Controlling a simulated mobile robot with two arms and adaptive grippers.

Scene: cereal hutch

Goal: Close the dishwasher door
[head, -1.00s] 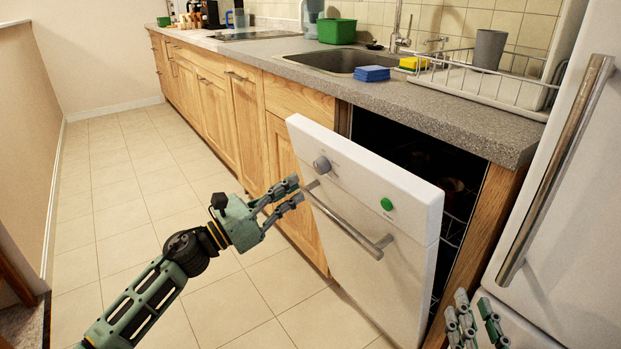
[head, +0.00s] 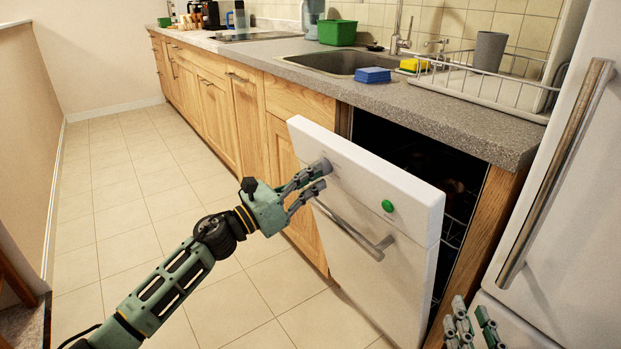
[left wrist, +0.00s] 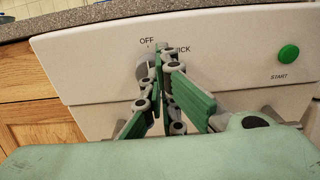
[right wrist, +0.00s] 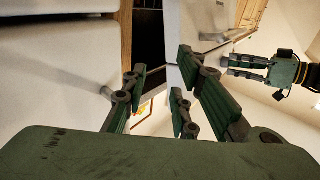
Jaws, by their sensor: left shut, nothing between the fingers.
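The white dishwasher door (head: 365,215) is tilted partly open, with a dark gap between its top and the cabinet. It has a grey knob (left wrist: 142,68), a green start button (head: 388,206) and a metal bar handle (head: 350,232). My left gripper (head: 322,174) is shut and empty, its fingertips at the door's upper left by the knob, which they partly hide. I cannot tell whether they touch the door. In the left wrist view its fingers (left wrist: 160,62) cover part of the panel lettering. My right gripper (head: 474,322) is open and empty, low at the right, between door and fridge.
The fridge (head: 560,200) with its long handle stands close at the right. The grey counter (head: 440,115) runs above the dishwasher, holding a dish rack (head: 470,80), blue sponges (head: 372,75) and a green tub (head: 337,31). The tiled floor (head: 120,220) at the left is clear.

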